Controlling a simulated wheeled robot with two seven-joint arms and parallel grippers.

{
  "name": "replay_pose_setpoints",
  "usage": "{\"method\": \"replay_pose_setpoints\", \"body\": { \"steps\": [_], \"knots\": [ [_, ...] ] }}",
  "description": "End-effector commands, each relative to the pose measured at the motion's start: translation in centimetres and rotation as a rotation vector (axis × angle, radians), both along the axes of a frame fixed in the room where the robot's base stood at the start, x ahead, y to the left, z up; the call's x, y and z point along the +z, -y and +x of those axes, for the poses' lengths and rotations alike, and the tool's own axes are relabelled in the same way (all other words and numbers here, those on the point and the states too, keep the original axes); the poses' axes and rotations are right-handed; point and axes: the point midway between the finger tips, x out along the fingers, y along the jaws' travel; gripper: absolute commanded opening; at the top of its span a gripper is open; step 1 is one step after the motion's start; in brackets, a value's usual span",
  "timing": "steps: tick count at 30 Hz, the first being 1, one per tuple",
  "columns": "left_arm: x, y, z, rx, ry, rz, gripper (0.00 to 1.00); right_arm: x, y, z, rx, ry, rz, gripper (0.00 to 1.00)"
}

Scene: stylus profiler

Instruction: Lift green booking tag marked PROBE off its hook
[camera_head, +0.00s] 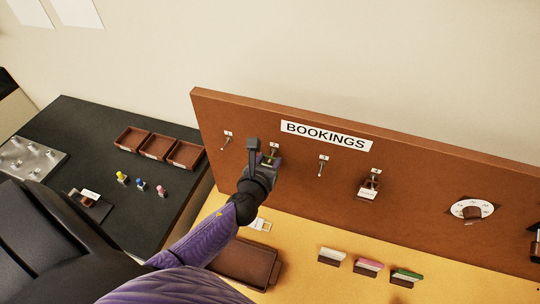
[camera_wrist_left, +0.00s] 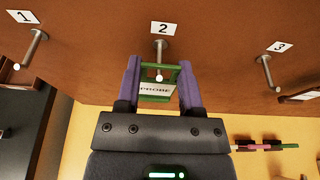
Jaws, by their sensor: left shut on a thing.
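The green booking tag marked PROBE (camera_wrist_left: 155,97) is at the hook under label 2 (camera_wrist_left: 160,50) on the brown board. The hook's round end shows within the tag's green frame in the left wrist view, so the tag still appears to be around the hook. My left gripper (camera_wrist_left: 156,88) is shut on the tag, with one purple finger on each side. In the head view my left gripper (camera_head: 265,160) is at the board below the BOOKINGS sign, and it hides most of the tag. My right gripper is not in view.
Hook 1 (camera_wrist_left: 35,47) and hook 3 (camera_wrist_left: 264,72) are bare on either side. A tag hangs on a hook (camera_head: 368,188) farther right, and a white dial (camera_head: 472,209) is beyond it. A brown tray (camera_head: 245,262) and several coloured blocks lie on the yellow surface below.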

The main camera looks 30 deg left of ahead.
Motion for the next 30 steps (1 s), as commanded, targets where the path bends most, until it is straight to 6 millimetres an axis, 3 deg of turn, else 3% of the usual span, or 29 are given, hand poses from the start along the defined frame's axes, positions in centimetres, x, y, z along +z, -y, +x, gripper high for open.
{"method": "replay_pose_setpoints", "body": {
  "steps": [21,30],
  "knots": [
    [0.0,1.4,-5.9,0.001,-0.001,0.001,0.00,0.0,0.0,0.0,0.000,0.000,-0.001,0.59],
    [0.1,1.5,-6.4,0.001,0.001,0.000,0.00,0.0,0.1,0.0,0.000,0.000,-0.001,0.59]
  ]
}}
